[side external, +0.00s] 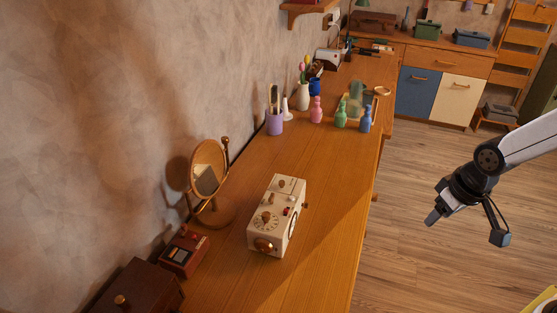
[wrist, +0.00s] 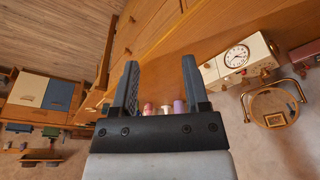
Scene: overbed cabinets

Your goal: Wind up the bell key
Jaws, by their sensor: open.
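A cream box-shaped clock (side external: 264,236) stands on the wooden counter. I cannot tell which one is the bell key. In the wrist view the clock (wrist: 226,68) is at the upper right, with a white clock face showing. My gripper (side external: 466,226) is open and empty, over the floor to the right of the counter, well apart from the clock. Its two fingers also show in the wrist view (wrist: 160,72).
A round mirror (side external: 207,164) and a red box (side external: 184,252) stand left of the clock, by the wall. A dark wooden box (side external: 140,287) is at the near left. Bottles, including a pink one (side external: 316,110), stand farther back. The counter right of the clock is clear.

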